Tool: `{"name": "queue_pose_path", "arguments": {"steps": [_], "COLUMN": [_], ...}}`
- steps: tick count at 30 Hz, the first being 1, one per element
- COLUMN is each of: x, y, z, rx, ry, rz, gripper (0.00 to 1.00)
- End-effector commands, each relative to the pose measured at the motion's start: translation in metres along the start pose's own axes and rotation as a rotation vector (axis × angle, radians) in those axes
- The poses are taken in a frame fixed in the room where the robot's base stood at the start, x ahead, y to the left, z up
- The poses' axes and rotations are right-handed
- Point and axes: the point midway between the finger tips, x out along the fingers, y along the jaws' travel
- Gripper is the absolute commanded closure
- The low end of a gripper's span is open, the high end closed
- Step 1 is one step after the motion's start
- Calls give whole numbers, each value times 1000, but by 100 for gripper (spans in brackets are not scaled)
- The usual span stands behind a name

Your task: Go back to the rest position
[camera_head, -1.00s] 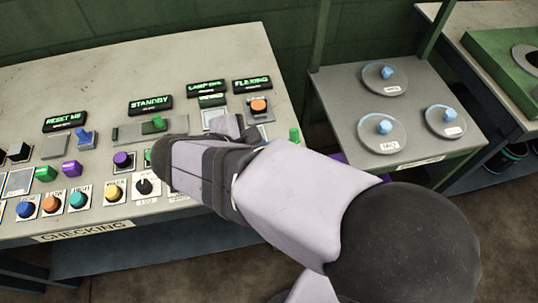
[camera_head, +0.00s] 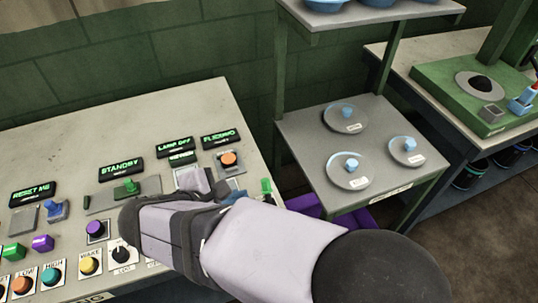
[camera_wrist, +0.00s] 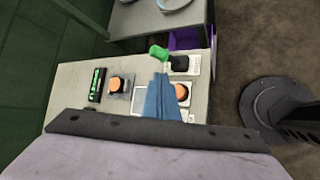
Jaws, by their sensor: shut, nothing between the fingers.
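My gripper (camera_wrist: 161,80) shows in the wrist view as blue-grey fingers shut together with nothing between them. It appears above the checking console (camera_wrist: 68,82), beside an orange button (camera_wrist: 182,92) and a green switch (camera_wrist: 158,52). Whether the fingertips touch the panel cannot be told. In the head view, my forearm and wrist reach in from the lower right over the console (camera_head: 150,108), and the fingers are mostly hidden behind the wrist. The displays read RESET ME (camera_head: 33,193), STANDBY (camera_head: 121,169), LAMP OFF (camera_head: 174,146) and FLEXING (camera_head: 220,138).
A grey shelf table (camera_head: 310,135) with several round lidded pieces stands right of the console. A bench with a green machine (camera_head: 450,90) is further right. A purple bin (camera_head: 310,212) sits below the shelf. Buttons and knobs lie close around my wrist.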

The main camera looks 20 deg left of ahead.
Motion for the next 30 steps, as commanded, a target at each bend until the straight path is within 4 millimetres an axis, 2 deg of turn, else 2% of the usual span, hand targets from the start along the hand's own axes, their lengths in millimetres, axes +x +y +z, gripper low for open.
{"name": "queue_pose_path", "arguments": {"steps": [5,8,11,15,19,24,30], "x": [8,22,42,72,90,99,97], "y": [-2,-8,-20,-50,-86,-134,-186], "z": [10,30,60,111,155,200,238], "rx": [29,91,194,403,635,963,1381], "ry": [-6,-15,-29,-54,-80,-119,-178], "rz": [-30,-89,-181,-345,-494,-662,-813], "gripper": [100,100,100,100,100,100,100]}}
